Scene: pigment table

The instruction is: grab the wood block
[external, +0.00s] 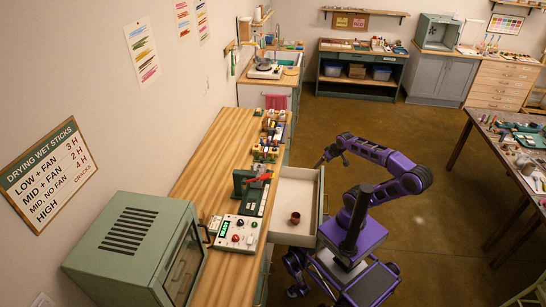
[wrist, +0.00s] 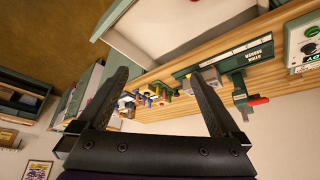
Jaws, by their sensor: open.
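I cannot make out the wood block for certain. Several small wooden and coloured pieces (external: 268,145) stand on the far part of the wooden bench, too small to tell apart. They also show in the wrist view (wrist: 150,97), between and beyond my fingers. My gripper (wrist: 160,76) is open, with nothing between its fingers. In the external view my gripper (external: 325,158) is in the air to the right of the bench, near the far end of the open drawer.
The open white drawer (external: 285,190) juts from the bench (external: 205,160) and holds a small brown cup (external: 295,217). A green press with a red handle (external: 250,185) and a control box (external: 238,233) stand on the bench. A green oven (external: 140,245) is nearer.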

